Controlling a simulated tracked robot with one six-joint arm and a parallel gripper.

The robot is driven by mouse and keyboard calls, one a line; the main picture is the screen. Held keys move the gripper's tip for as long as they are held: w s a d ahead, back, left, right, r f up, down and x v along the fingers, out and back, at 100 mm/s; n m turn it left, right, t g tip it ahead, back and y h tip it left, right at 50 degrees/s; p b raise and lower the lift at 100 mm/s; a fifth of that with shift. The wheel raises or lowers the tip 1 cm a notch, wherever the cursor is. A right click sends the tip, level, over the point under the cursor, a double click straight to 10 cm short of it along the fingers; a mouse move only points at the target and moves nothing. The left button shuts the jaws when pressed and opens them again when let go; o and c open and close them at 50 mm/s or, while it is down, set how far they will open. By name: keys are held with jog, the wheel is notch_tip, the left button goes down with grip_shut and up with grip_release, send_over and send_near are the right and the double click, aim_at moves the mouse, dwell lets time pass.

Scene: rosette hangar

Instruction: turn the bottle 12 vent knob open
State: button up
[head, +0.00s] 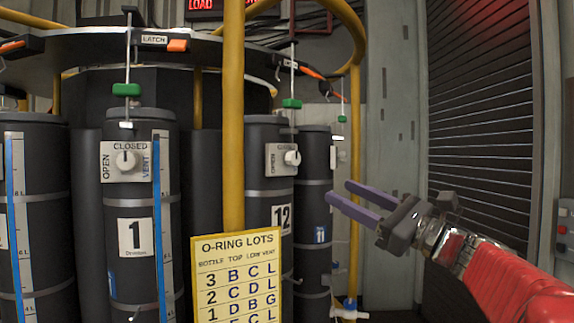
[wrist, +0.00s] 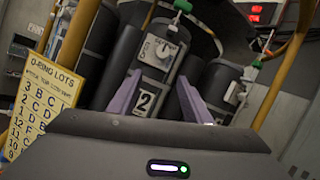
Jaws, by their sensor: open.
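Bottle 12 (head: 265,205) is a dark upright cylinder right of the yellow post in the head view. Its white vent plate (head: 279,159) carries a round pale knob (head: 292,158) on its right part, seen at an angle; its setting is too small to read. In the wrist view a bottle label ending in 2 (wrist: 146,101) shows between the fingers, below a vent plate with a knob (wrist: 165,50). My gripper (head: 338,191) is open and empty, right of and below the knob, apart from it. Its purple fingers (wrist: 160,76) point toward the bottle in the wrist view.
A yellow O-ring lots sign (head: 236,280) hangs on the yellow post (head: 233,120) left of bottle 12. Bottle 11 (head: 315,205) stands right of it and bottle 1 (head: 138,225) further left. Green-handled latches (head: 291,103) hang above. A dark shutter (head: 480,120) is at right.

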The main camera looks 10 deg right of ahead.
aim_at(297, 161)
jog(key=shift+s+r+m+y, duration=0.2)
jog(key=shift+r+m+y, duration=0.1)
jog(key=shift+r, duration=0.35)
jog(key=x, duration=1.3)
jog(key=shift+w+a+r, duration=0.15)
jog(key=shift+w+r, duration=0.1)
jog(key=shift+w, duration=0.05)
jog(key=shift+c, duration=0.6)
jog(key=c, duration=0.9)
jog(key=shift+a, duration=0.1)
jog(key=shift+c, duration=0.3)
